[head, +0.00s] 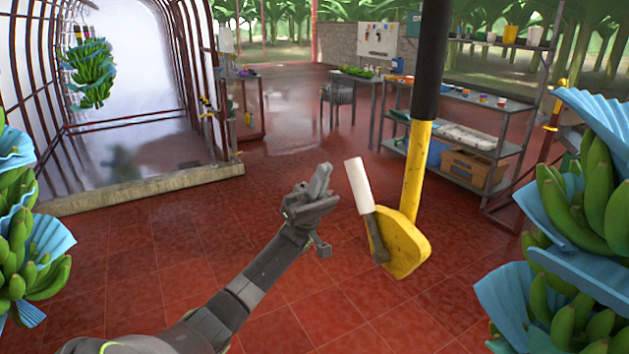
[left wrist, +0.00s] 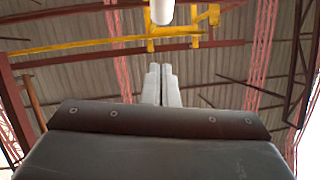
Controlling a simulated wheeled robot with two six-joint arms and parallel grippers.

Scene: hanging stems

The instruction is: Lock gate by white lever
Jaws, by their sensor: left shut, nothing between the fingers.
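The white lever (head: 358,186) stands up from a dark arm on the yellow gate plate (head: 405,245), tilted slightly left at its top. The plate joins a yellow and black post (head: 420,130). My left gripper (head: 322,178) is just left of the lever, apart from it, with its fingers shut and empty. In the left wrist view the closed fingers (left wrist: 163,85) point up, and the lever's white end (left wrist: 162,11) shows beyond their tips. My right gripper is not in view.
Green banana bunches with blue sheets hang at the right (head: 590,200) and left edges (head: 20,225). A metal shelf (head: 475,125) stands behind the post. A barred tunnel with a low concrete kerb (head: 150,185) is at the left. Red tiled floor is open between.

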